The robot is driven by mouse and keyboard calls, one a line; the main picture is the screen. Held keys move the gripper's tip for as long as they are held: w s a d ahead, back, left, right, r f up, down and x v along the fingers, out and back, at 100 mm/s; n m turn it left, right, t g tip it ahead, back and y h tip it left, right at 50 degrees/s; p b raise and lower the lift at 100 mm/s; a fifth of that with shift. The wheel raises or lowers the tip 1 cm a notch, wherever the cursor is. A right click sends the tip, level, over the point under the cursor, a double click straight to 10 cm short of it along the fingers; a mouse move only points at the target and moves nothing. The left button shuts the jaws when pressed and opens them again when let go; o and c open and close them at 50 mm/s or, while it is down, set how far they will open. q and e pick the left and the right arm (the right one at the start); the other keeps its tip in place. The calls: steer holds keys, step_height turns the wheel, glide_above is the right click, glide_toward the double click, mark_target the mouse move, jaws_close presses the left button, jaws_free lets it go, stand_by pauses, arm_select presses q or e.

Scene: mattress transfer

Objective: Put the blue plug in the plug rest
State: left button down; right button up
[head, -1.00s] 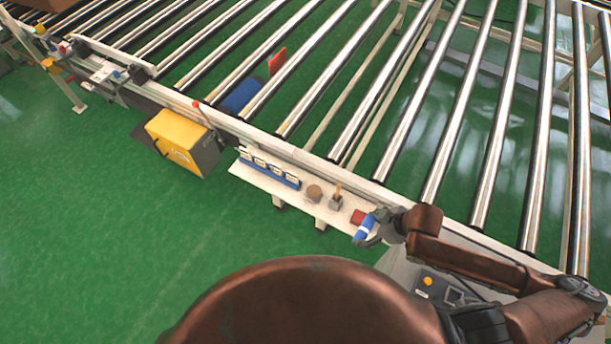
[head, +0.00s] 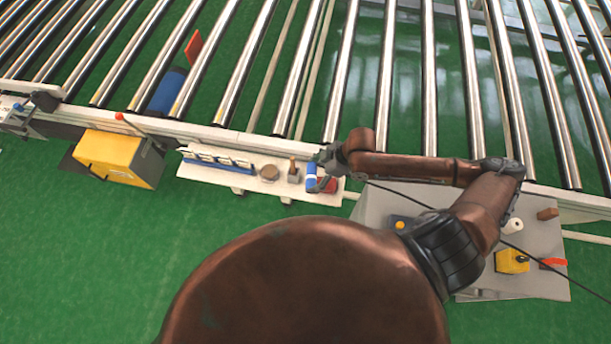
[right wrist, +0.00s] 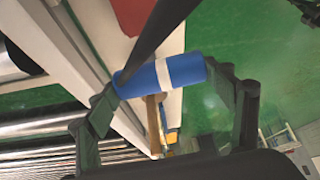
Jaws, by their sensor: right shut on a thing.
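The blue plug (head: 311,177), a blue cylinder with a white band, is in my right gripper (head: 316,172) over the right end of a narrow white shelf. In the right wrist view the plug (right wrist: 185,73) lies crosswise between the two dark fingers of the gripper (right wrist: 170,90), which are shut on it. A thin black cable (head: 420,204) runs near the gripper toward the lower right. A red block (head: 328,186) is just right of the plug in the head view. I cannot tell which object is the plug rest. My left gripper is not in view.
The white shelf (head: 210,175) carries a blue rack with white pieces (head: 222,160), a round brown disc (head: 269,172) and a wooden-handled block (head: 293,172). Rollers lie behind it. A yellow box (head: 110,160) is left; a grey control panel (head: 380,215) is right.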

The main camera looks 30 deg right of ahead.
mark_target(308, 173)
steer(key=w+f, duration=0.1)
steer(key=f, duration=0.1)
steer(key=w+f, duration=0.1)
steer(key=shift+w+a+f, duration=0.25)
steer(key=shift+w+a, duration=0.05)
steer(key=shift+w, duration=0.05)
steer(key=shift+w+f+b, duration=0.25)
steer(key=shift+f+b, duration=0.1)
steer(key=f, duration=0.3)
steer(key=shift+w+a+f+b, duration=0.1)
steer(key=shift+w+f+b, duration=0.1)
steer(key=shift+b, duration=0.1)
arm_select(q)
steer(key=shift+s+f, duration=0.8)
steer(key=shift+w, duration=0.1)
arm_select(e)
steer(key=shift+f, duration=0.1)
steer(key=o, duration=1.1)
steer(key=shift+f, duration=0.1)
arm_select(q)
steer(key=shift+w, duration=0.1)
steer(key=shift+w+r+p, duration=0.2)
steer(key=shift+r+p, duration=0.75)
steer(key=shift+p, duration=0.05)
arm_select(e)
steer(key=v, duration=1.2)
